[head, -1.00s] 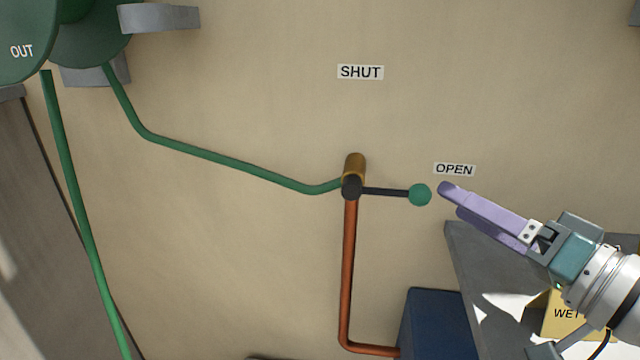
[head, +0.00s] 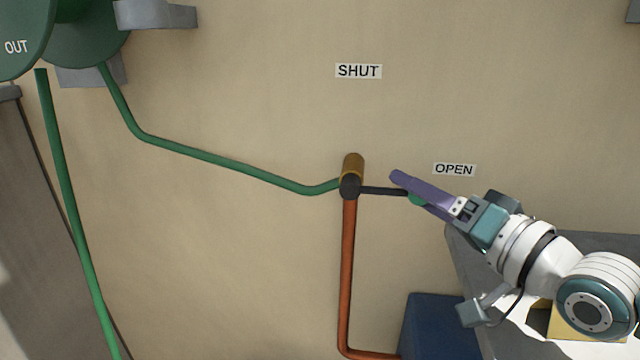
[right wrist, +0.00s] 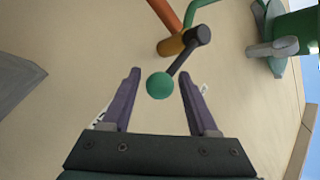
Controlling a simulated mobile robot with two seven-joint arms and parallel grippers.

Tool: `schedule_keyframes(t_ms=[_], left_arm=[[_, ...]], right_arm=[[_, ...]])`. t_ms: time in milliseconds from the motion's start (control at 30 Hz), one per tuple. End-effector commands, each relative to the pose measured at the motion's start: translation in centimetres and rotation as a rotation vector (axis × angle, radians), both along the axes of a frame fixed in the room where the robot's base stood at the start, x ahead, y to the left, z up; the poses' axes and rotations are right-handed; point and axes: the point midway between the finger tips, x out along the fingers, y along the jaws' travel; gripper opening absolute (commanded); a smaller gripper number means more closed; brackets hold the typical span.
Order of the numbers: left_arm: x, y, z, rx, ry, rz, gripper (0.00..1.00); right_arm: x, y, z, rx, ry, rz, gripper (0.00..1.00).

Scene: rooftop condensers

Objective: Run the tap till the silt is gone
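The tap is a brass valve body (head: 353,166) on the wall, with a black lever (head: 382,190) ending in a green ball knob (head: 415,199). The lever points right, just below and left of the OPEN label (head: 454,169); the SHUT label (head: 358,71) is above the valve. My right gripper (head: 407,188) is at the knob and partly hides it. In the right wrist view, the green knob (right wrist: 159,85) sits between the two spread purple fingers, with gaps at both sides. No silt or water shows. My left gripper is out of view.
A green pipe (head: 230,163) runs from the valve to green tanks at upper left, one marked OUT (head: 18,40). A copper pipe (head: 348,270) drops to a dark blue box (head: 430,325). A grey panel (head: 600,243) stands at lower right. The wall around the lever is clear.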

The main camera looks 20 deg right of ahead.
Motion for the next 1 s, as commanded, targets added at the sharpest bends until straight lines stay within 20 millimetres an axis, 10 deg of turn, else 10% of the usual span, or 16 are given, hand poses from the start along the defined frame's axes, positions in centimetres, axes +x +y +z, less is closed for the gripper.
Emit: schedule_keyframes(t_ms=[500,1000], left_arm=[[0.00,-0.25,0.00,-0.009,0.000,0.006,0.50],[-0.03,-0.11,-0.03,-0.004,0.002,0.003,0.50]], right_arm=[[-0.03,-0.03,-0.04,-0.001,0.001,0.000,0.00],[-0.05,-0.02,-0.14,-0.004,0.004,0.000,0.00]])
